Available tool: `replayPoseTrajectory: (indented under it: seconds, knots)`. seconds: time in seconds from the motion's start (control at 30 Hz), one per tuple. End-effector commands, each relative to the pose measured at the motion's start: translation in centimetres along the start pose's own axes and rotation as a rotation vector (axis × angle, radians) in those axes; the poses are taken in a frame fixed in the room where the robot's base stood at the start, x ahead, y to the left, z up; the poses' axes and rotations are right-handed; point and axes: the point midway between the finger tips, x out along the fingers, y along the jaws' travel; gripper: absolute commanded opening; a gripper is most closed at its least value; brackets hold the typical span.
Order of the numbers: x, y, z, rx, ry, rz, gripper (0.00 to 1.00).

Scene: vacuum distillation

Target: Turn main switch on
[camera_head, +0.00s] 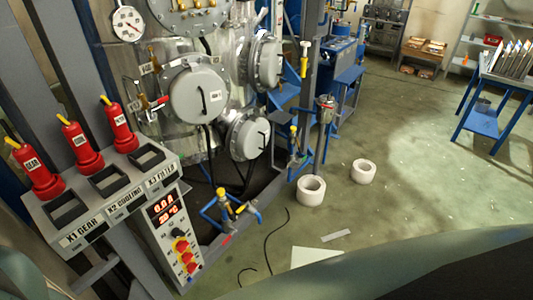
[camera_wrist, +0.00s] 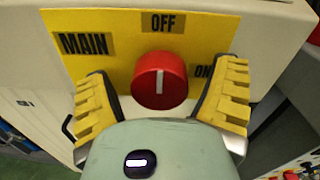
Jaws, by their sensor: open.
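The main switch (camera_wrist: 160,80) is a round red knob with a white line on a yellow plate (camera_wrist: 205,30). Its white line points straight up, towards the OFF label (camera_wrist: 162,22). MAIN is marked at the upper left and ON at the right. In the wrist view my gripper (camera_wrist: 162,90) is open, with one yellow ridged finger left of the knob and one right of it. The fingers appear apart from the knob. The right finger partly covers the ON label. The main switch and my gripper do not show in the head view.
In the head view a control box (camera_head: 172,232) with a lit red display and smaller knobs stands at the lower left. Red plugs (camera_head: 80,147) stand on the panel beside it. A large steel vessel (camera_head: 225,55) with round ports is behind. White rolls (camera_head: 311,190) lie on the floor, which is mostly clear at right.

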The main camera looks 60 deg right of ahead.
Motion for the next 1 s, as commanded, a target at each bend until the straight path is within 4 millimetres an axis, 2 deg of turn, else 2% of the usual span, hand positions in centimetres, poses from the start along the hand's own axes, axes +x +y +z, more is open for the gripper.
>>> replayPoseTrajectory:
  seconds: [0.2, 0.87, 1.0]
  knots:
    - [-0.04, 0.08, 0.01, 0.0, 0.0, 0.002, 0.84]
    - [-0.04, 0.06, -0.01, 0.0, 0.0, 0.002, 0.16]
    - [-0.03, 0.05, -0.07, 0.004, 0.001, 0.001, 0.16]
